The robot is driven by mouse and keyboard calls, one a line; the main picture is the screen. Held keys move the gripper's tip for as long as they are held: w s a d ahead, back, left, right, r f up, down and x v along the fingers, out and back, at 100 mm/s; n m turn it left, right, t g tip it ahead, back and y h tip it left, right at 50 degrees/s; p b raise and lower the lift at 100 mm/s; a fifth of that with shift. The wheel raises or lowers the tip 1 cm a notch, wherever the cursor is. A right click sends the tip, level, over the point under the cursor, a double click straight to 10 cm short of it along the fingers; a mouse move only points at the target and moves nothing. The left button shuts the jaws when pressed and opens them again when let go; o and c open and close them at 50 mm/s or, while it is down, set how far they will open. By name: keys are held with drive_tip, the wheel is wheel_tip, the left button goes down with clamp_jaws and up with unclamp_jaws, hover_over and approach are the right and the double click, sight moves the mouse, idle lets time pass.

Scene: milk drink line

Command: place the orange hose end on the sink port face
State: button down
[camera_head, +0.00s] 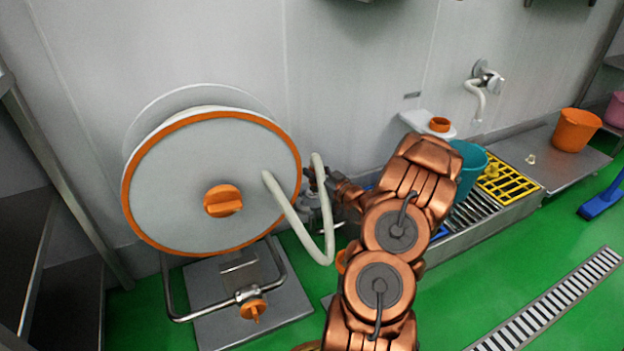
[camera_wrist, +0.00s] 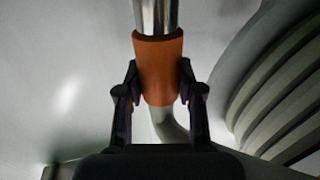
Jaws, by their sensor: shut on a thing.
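My gripper (camera_wrist: 160,88) is shut on the orange hose end (camera_wrist: 159,62) in the wrist view, with a dark finger on each side of it. A shiny metal tube (camera_wrist: 156,15) extends from its top. The pale hose (camera_wrist: 168,126) curves away below it. In the head view my gripper (camera_head: 318,188) is beside the reel's right edge. The white hose (camera_head: 322,235) loops from the reel's face down and up to the gripper. The orange end is not clear there. I cannot pick out the sink port face with certainty.
The large hose reel (camera_head: 205,185) with an orange rim stands at left. A white wall shelf (camera_head: 420,121) holds an orange ring (camera_head: 440,125). A teal bucket (camera_head: 467,165), yellow grate (camera_head: 508,187) and orange bucket (camera_head: 575,130) are along the trough at right.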

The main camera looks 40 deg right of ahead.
drive_tip(key=w, duration=0.1)
drive_tip(key=w+d, duration=0.1)
drive_tip(key=w, duration=0.1)
drive_tip(key=shift+d+f+b, duration=0.25)
drive_tip(key=shift+d+b, duration=0.15)
drive_tip(key=shift+f+b, duration=1.1)
drive_tip(key=shift+f, duration=0.75)
drive_tip(key=shift+r, duration=0.1)
drive_tip(key=c, duration=0.7)
unclamp_jaws()
